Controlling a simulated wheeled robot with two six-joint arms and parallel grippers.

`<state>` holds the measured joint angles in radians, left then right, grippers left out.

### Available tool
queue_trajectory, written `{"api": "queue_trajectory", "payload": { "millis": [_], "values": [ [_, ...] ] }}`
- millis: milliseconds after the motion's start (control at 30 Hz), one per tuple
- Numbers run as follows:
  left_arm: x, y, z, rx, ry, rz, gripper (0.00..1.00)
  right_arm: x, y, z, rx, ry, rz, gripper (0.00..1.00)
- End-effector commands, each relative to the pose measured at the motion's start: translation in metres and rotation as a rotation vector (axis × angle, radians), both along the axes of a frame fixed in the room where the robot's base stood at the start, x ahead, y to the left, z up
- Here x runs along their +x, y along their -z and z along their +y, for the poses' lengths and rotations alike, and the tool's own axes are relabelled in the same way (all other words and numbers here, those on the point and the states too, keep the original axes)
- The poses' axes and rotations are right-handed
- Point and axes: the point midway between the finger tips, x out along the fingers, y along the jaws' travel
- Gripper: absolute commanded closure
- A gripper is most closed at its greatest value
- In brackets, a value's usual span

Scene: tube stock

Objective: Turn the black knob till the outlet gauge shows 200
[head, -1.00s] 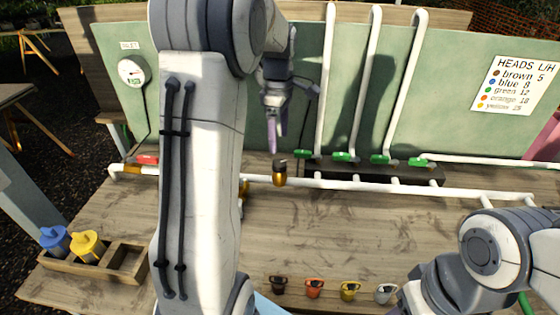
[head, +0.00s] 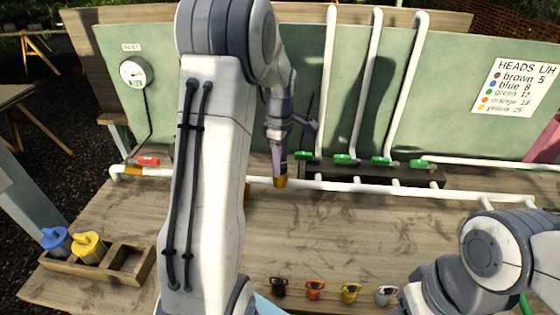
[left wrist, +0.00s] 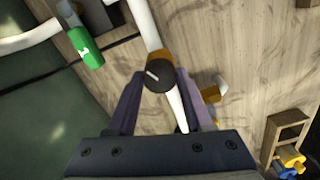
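The black knob (left wrist: 160,77) sits on a brass body on the white pipe, with a pale line across its top. My left gripper (left wrist: 163,78) is lowered over it, one finger on each side. The fingers stand apart, and I cannot tell if they touch the knob. In the head view my left gripper (head: 279,168) points down and hides the knob; the brass body (head: 281,182) shows below the fingers. The outlet gauge (head: 132,72) is a white dial on the green board at the left; its reading is too small to make out. My right gripper is out of view.
Green valve handles (head: 343,159) line the pipes behind and right of the knob. A wooden tray (head: 118,262) holds blue and yellow heads. Several small coloured parts (head: 314,290) lie at the front. The middle tabletop is clear.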

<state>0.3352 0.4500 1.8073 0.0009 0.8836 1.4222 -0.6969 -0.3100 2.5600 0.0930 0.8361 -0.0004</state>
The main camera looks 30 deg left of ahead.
Motion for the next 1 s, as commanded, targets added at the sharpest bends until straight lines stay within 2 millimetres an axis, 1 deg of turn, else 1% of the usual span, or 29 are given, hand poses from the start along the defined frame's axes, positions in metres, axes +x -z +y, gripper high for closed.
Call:
{"api": "queue_trajectory", "payload": {
  "millis": [33, 67, 267, 467, 667, 1000],
  "values": [
    [0.0, 0.0, 0.0, 0.0, 0.0, 0.001, 0.95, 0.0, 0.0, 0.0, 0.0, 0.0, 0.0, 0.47],
    [0.0, 0.0, 0.0, 0.0, 0.0, 0.001, 1.0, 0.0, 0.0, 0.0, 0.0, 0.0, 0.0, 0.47],
    [0.0, -0.001, 0.0, 0.0, 0.012, 0.001, 1.0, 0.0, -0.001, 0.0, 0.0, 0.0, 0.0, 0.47],
    [0.0, -0.002, 0.0, 0.0, 0.077, 0.002, 1.0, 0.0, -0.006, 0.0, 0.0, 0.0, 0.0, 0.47],
    [0.0, -0.002, 0.0, 0.0, 0.217, 0.003, 1.0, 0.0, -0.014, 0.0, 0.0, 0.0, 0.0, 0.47],
    [0.0, -0.003, 0.001, 0.001, 0.536, 0.001, 1.0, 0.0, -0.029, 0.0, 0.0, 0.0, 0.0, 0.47]
  ]
}}
